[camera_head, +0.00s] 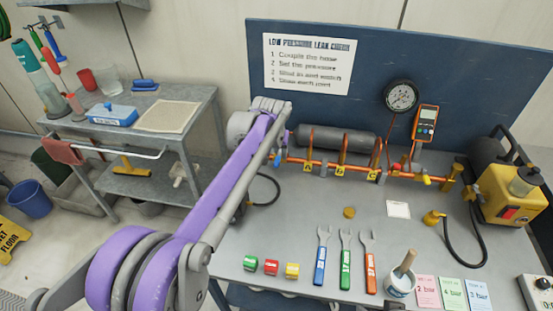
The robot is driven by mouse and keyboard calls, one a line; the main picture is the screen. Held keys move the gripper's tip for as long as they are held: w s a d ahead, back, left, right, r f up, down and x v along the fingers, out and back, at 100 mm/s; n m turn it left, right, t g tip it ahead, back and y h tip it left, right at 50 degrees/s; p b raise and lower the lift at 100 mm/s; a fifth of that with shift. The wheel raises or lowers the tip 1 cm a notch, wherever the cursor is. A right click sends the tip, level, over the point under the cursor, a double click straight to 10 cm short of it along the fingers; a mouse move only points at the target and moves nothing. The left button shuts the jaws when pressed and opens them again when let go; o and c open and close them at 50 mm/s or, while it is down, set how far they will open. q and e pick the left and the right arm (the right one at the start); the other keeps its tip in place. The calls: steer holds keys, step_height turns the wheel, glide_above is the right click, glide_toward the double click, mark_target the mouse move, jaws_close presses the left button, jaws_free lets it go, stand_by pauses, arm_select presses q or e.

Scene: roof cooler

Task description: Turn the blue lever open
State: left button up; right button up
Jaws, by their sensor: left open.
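A copper pipe manifold (325,165) with yellow tags stands on the grey bench, below a grey cylinder. A small blue piece (278,159) shows at the manifold's left end, close beside my left arm; it may be the blue lever, but its position is too small to tell. My purple left arm reaches from the lower left to this end. My left gripper (281,147) is open near the blue piece, largely hidden behind the arm's last links. I cannot tell whether it touches anything. My right gripper is out of view.
A gauge (401,96) and orange meter (426,123) hang on the blue back panel. A yellow pump (508,195) stands right. The bench middle is mostly clear.

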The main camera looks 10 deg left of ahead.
mark_target(277, 161)
arm_select(q)
steer(key=shift+x, duration=1.95)
jaws_close()
